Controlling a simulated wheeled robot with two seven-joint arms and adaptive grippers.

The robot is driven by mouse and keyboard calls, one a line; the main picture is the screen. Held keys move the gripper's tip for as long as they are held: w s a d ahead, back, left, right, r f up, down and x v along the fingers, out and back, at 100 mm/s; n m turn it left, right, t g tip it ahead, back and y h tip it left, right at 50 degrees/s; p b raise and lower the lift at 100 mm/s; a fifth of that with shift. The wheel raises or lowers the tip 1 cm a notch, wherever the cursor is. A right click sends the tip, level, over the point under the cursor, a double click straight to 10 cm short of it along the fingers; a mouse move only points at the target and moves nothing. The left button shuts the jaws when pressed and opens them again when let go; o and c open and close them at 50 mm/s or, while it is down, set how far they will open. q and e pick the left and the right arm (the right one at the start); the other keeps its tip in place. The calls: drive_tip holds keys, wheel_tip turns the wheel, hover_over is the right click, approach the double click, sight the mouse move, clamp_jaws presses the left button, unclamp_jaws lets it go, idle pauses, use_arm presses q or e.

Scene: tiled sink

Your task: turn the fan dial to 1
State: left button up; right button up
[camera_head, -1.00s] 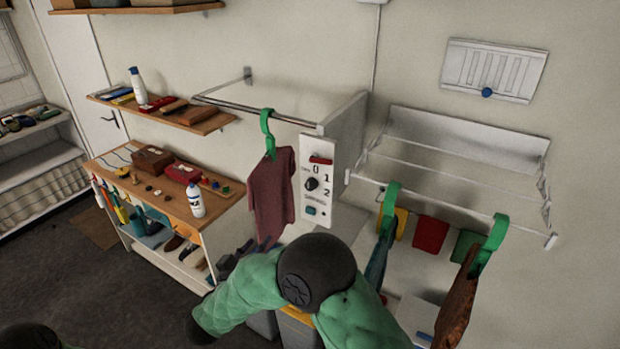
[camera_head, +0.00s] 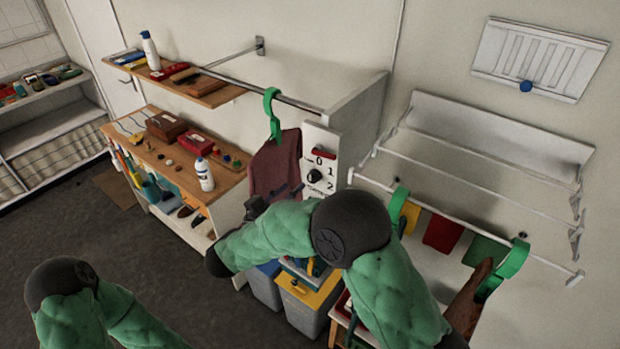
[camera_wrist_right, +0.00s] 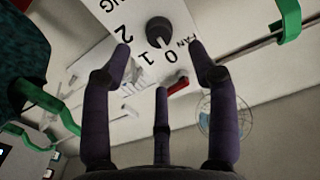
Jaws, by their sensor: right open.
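The white panel (camera_head: 308,142) with a red switch and the numbers 0, 1 and 2 is on the wall unit. Its round black fan dial (camera_head: 314,175) also shows in the right wrist view (camera_wrist_right: 157,30), with a white mark pointing down, nearer 0 than 1. My right gripper (camera_head: 285,193) is in front of the shirt, left of and below the dial. In the right wrist view its dark fingers (camera_wrist_right: 160,50) are open and empty, with two tips on either side of the dial; contact cannot be told. My left gripper is out of view.
A maroon shirt (camera_head: 272,165) hangs on a green hanger (camera_head: 272,112) just left of the panel. A drying rack (camera_head: 465,215) with coloured cloths is to the right. A wooden workbench (camera_head: 170,165) stands left; bins (camera_head: 302,310) are below.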

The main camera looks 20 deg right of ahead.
sight(311, 179)
drive_tip(key=x, duration=0.7)
drive_tip(key=shift+w+d+f+p, duration=0.1)
drive_tip(key=shift+w+d+p, duration=0.1)
drive_tip(key=shift+p, duration=0.2)
drive_tip(key=shift+c, duration=0.2)
drive_tip(key=shift+s, duration=0.1)
drive_tip(key=c, duration=1.1)
